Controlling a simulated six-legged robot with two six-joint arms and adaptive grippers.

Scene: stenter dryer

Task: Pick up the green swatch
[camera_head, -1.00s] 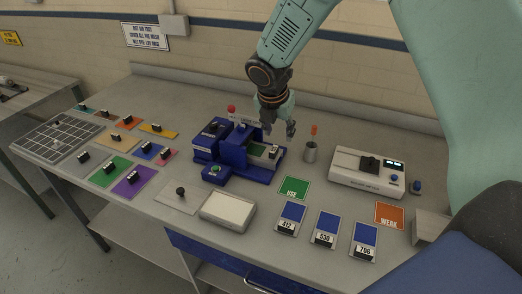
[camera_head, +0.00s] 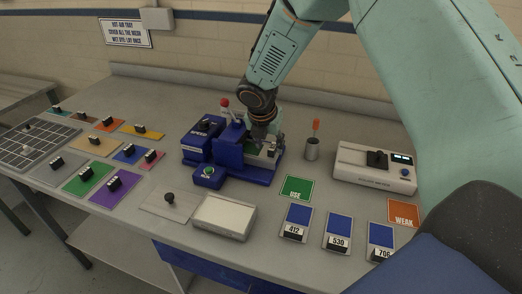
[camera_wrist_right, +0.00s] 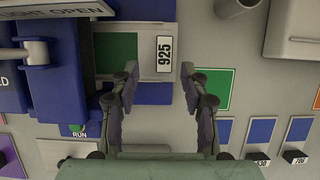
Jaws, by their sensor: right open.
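A green swatch with a white 925 label (camera_wrist_right: 115,50) lies in the tray of the blue machine (camera_head: 228,160). In the head view the right gripper largely hides it. My right gripper (camera_wrist_right: 157,75) is open and empty in the wrist view. Its fingers point toward the machine's tray, with the 925 label between and beyond the fingertips. In the head view the right gripper (camera_head: 266,143) is over the machine's right end. Another green swatch with a black handle (camera_head: 88,178) lies on the left of the table. My left gripper is not in view.
A green USE card (camera_head: 297,188), blue labelled cards (camera_head: 298,219) and an orange WEAK card (camera_head: 404,213) lie at the right. A metal cup (camera_head: 312,150) and a white meter (camera_head: 372,168) stand behind them. A white box (camera_head: 224,215) stands at the front.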

